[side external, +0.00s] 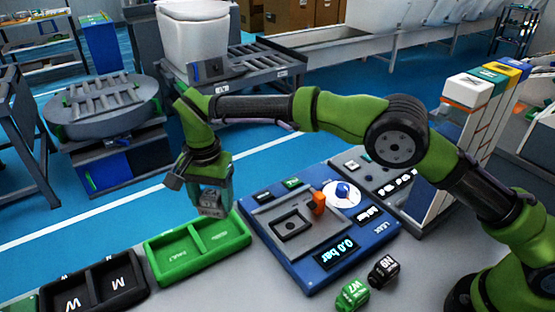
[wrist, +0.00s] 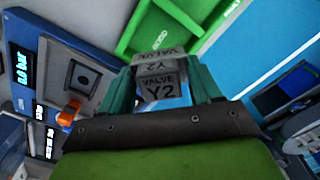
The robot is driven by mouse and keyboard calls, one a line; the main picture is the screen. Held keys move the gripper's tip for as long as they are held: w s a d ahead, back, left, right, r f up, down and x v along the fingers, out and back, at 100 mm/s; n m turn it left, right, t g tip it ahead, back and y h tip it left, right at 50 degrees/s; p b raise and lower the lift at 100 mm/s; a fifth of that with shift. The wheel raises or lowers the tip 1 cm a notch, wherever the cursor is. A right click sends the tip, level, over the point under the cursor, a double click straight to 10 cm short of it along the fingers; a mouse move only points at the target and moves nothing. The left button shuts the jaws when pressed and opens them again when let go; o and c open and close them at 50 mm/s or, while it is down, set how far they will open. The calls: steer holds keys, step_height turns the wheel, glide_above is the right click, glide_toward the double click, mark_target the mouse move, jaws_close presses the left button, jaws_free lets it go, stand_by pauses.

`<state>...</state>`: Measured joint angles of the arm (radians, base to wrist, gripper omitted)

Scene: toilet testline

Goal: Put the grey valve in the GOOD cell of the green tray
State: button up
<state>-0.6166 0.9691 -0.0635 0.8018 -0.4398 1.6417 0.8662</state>
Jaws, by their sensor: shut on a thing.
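My gripper (side external: 208,190) is shut on the grey valve (side external: 210,205). In the wrist view my gripper (wrist: 160,84) has a teal finger on each side of the grey valve (wrist: 158,92), which is marked "VALVE Y2". The green tray (side external: 160,274) has two cells side by side, both empty as far as I see. In the side view the valve hangs above the tray's back edge, apart from it. The green tray (wrist: 124,45) is partly hidden behind the valve in the wrist view.
The blue leak-test panel (side external: 300,275) stands right of the tray, with an orange part (side external: 319,202) on its fixture. A black two-cell tray (side external: 138,290) lies to the left. A green W7 block (side external: 352,294) and a black block (side external: 383,271) lie at the front right.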

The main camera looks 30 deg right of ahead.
step_height(320, 180, down, 8)
stand_by(0.4)
steer(key=o, duration=0.9)
steer(key=shift+f, duration=0.15)
